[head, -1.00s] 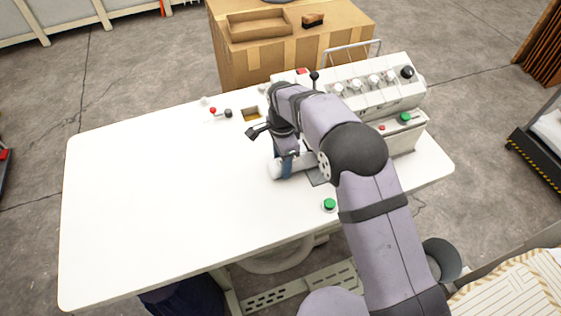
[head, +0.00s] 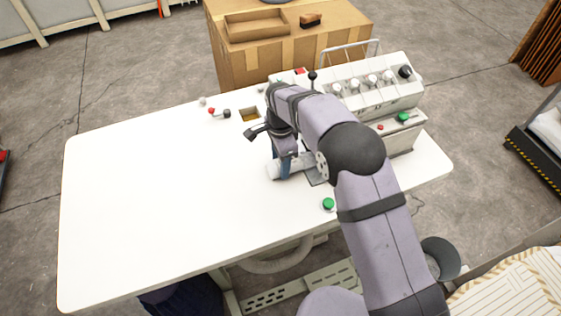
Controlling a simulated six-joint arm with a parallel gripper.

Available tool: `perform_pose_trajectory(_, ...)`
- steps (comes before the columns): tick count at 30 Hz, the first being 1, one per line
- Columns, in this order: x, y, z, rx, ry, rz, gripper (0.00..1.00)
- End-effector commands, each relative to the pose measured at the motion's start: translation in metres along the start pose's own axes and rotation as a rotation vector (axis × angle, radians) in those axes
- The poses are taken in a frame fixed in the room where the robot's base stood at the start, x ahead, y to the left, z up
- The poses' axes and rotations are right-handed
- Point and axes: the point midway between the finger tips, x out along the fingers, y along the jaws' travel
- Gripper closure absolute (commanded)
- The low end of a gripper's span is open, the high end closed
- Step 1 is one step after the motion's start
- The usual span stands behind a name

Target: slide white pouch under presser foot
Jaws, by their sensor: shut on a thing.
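A white rolled pouch (head: 274,171) lies at the sewing machine's work area, on the right half of the white table. My gripper (head: 285,170) is shut on the pouch, with a blue finger showing across it. My arm hides most of the pouch's right part. The sewing machine (head: 385,98) stands at the table's right end. Its presser foot is hidden behind my arm, so I cannot tell whether the pouch is under it.
The white table (head: 150,200) is clear on its left and middle. A cardboard box (head: 290,50) with a tray and a brush stands behind.

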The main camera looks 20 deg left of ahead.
Motion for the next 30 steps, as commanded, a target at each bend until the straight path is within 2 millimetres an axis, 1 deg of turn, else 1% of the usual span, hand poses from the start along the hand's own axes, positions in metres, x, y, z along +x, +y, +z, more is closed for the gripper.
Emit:
perform_pose_trajectory(13, 0.0023, -0.0002, -0.0003, 0.000, 0.000, 0.000, 0.77)
perform_pose_trajectory(14, 0.0023, -0.0002, -0.0003, 0.000, 0.000, 0.000, 0.54)
perform_pose_trajectory(15, 0.0022, -0.0002, -0.0003, 0.000, 0.000, 0.000, 0.44)
perform_pose_trajectory(16, 0.0022, -0.0002, -0.0003, 0.000, 0.000, 0.000, 0.37)
perform_pose_trajectory(17, 0.0023, -0.0002, -0.0003, 0.000, 0.000, 0.000, 0.34)
perform_pose_trajectory(26, 0.0019, -0.0002, -0.0002, 0.000, 0.000, 0.000, 0.34)
perform_pose_trajectory(30, -0.0014, -0.0002, 0.0008, 0.000, 0.000, 0.000, 0.34)
